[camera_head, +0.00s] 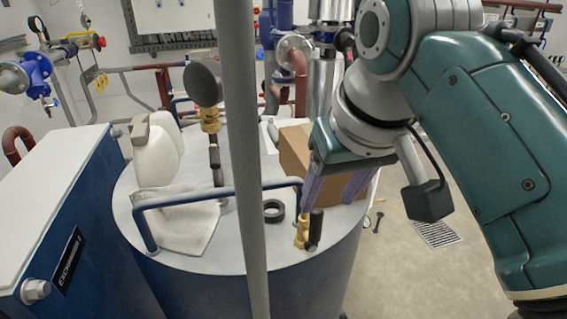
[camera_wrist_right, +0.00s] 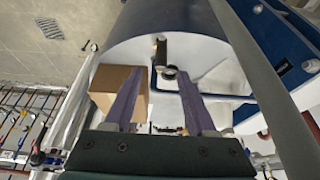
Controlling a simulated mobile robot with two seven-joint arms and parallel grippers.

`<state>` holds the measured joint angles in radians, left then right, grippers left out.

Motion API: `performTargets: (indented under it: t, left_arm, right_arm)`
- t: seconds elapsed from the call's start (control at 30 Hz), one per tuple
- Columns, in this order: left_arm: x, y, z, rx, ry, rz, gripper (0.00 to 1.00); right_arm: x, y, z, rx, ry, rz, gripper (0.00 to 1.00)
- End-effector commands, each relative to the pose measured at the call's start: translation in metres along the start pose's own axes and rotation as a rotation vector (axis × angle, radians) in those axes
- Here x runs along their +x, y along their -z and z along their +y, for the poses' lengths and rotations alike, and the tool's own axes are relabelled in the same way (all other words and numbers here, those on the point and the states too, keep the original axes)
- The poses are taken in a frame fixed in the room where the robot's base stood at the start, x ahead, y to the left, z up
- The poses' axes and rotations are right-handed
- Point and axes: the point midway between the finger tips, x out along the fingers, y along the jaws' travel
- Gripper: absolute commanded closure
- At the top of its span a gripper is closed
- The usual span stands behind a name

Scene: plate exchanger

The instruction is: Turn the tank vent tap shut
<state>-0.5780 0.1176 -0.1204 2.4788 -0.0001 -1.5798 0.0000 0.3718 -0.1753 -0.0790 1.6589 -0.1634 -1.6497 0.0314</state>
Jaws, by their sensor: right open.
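A small brass tap (camera_head: 301,232) with a black handle (camera_head: 315,229) stands near the front right edge of the tank's pale round top (camera_head: 205,253). The handle looks roughly upright in the head view. The tap also shows in the right wrist view (camera_wrist_right: 160,48), beyond the fingertips. My right gripper (camera_head: 328,204) has two purple fingers, spread and empty. It hangs over the tank top just above and behind the tap, with one finger close to it; I cannot tell whether they touch. The fingers also show in the right wrist view (camera_wrist_right: 160,74). My left gripper is out of view.
A blue rail (camera_head: 215,193) runs beside the tap. A black ring (camera_head: 273,210), a cloth (camera_head: 178,222), a white jug (camera_head: 157,155) and a cardboard box (camera_head: 296,148) are on the tank top. A gauge (camera_head: 203,83) stands behind. A grey post (camera_head: 243,150) crosses the view.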

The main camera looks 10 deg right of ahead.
Motion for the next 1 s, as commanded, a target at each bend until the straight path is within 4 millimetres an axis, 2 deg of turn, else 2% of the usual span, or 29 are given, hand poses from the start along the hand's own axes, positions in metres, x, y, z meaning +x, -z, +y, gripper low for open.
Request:
performTargets:
  t: [0.3,0.5,0.7,1.0]
  left_arm:
    - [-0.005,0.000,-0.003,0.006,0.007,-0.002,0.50]
    - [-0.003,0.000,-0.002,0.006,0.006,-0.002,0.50]
    - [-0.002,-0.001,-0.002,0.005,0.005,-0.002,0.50]
    - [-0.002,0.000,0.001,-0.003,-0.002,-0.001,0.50]
  right_arm:
    - [0.052,-0.002,0.001,-0.001,-0.001,-0.005,0.44]
    - [0.077,-0.001,0.001,0.001,-0.001,-0.002,0.44]
    - [0.087,-0.001,0.001,0.001,0.000,-0.001,0.44]
    - [0.088,-0.001,0.001,0.001,0.000,0.000,0.45]
